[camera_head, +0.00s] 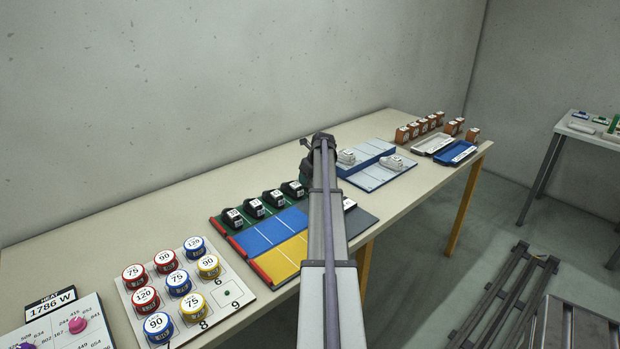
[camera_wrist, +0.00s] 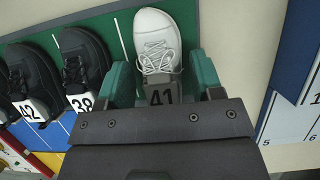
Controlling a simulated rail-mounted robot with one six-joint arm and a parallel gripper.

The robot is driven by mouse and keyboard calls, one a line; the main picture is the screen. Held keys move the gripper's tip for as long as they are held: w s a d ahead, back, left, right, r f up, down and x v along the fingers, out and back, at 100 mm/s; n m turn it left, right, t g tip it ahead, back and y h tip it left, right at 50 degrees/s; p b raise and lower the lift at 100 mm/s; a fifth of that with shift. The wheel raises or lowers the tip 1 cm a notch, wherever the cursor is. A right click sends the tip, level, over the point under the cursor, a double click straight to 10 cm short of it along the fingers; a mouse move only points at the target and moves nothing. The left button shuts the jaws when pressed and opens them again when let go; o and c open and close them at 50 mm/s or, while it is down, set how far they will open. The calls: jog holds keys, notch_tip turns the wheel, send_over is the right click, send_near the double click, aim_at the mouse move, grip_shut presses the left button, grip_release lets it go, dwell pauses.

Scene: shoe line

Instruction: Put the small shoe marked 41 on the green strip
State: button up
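A white shoe with white laces, marked 41 (camera_wrist: 157,45), is between the two teal fingers of my gripper (camera_wrist: 163,78) in the wrist view. It appears over or on the green strip (camera_wrist: 213,25), toward its right end, right of the black shoe 38 (camera_wrist: 82,65). Its heel and underside are hidden by the gripper body, so contact with the strip is unclear. The fingers flank the shoe closely; whether they press it is not clear. In the head view my gripper (camera_head: 307,168) is mostly behind my arm, and shoe 41 is hidden.
Several black shoes, including 42 (camera_wrist: 33,88), line the green strip to the left. Blue (camera_head: 250,237) and yellow (camera_head: 268,272) strips lie in front. Grey-white shoes stand on a blue-edged board (camera_head: 372,180) to the right. Coloured tins stand on a white board (camera_head: 222,303) at left.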

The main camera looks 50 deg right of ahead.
jog(key=shift+o, duration=1.1)
jog(key=shift+r, duration=0.25)
jog(key=p+v, duration=1.1)
jog(key=shift+s+r, duration=0.2)
jog(key=shift+r, duration=0.15)
jog(key=shift+a, duration=0.1)
